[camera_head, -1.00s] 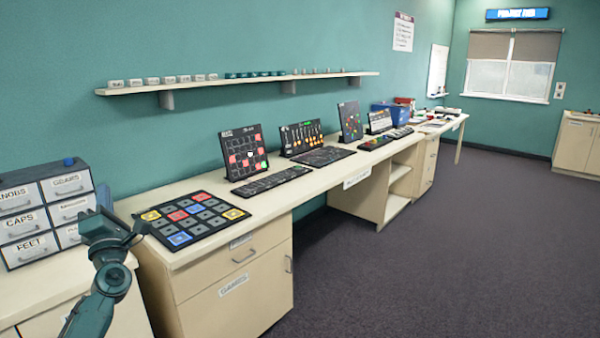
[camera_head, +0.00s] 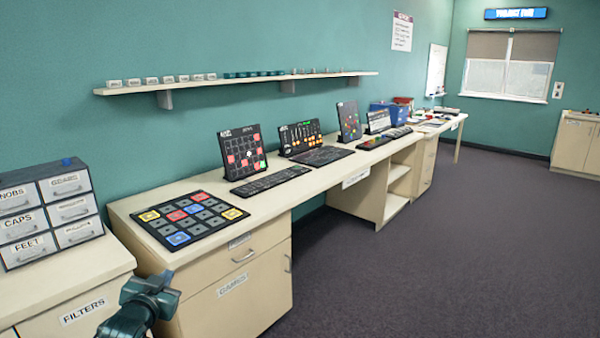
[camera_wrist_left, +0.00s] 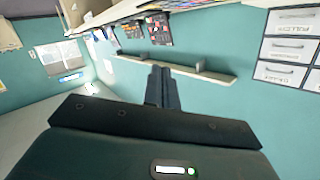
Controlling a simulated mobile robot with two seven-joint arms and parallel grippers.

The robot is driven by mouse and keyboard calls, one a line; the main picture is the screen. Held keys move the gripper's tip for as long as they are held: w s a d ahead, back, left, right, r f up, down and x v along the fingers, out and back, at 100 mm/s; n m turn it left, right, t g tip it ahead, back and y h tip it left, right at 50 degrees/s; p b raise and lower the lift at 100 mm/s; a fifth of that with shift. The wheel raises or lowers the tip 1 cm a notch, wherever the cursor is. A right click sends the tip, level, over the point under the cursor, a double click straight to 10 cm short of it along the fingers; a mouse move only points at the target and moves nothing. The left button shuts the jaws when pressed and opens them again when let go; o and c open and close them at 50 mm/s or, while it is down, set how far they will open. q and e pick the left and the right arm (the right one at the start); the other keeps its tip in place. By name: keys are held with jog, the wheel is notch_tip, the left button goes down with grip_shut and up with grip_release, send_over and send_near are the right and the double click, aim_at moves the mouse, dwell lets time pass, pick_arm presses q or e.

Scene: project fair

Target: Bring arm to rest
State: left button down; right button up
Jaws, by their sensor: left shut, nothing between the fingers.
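My left arm comes in at the bottom left of the head view. Its dark teal gripper (camera_head: 155,284) is in front of the desk's drawer front, below the desktop, apart from everything. In the left wrist view the two fingers (camera_wrist_left: 161,86) are together with nothing between them. That view is tilted. My right gripper is not in view.
A drawer cabinet (camera_head: 55,212) stands on the left counter (camera_head: 95,262). A board of coloured tiles (camera_head: 188,219) lies on the desk's near end. Several panels and keyboards stand farther along. A shelf (camera_head: 235,82) runs along the wall. The floor (camera_head: 430,250) to the right is clear.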

pick_arm(q)
jog(key=s+d+f+g+h, duration=0.1)
jog(key=s+d+f, duration=0.4)
jog(key=s, duration=0.6)
jog(key=s+d+f+g+h, duration=0.1)
jog(key=s+d+f, duration=0.5)
jog(key=s, duration=0.6)
jog(key=s+d+f+g+h, duration=0.2)
jog(key=s+d+f, duration=0.3)
jog(key=s, duration=0.6)
jog(key=shift+s+d+f+g, duration=0.2)
jog(key=shift+d+f+g, duration=0.15)
jog(key=shift+f+g, duration=0.35)
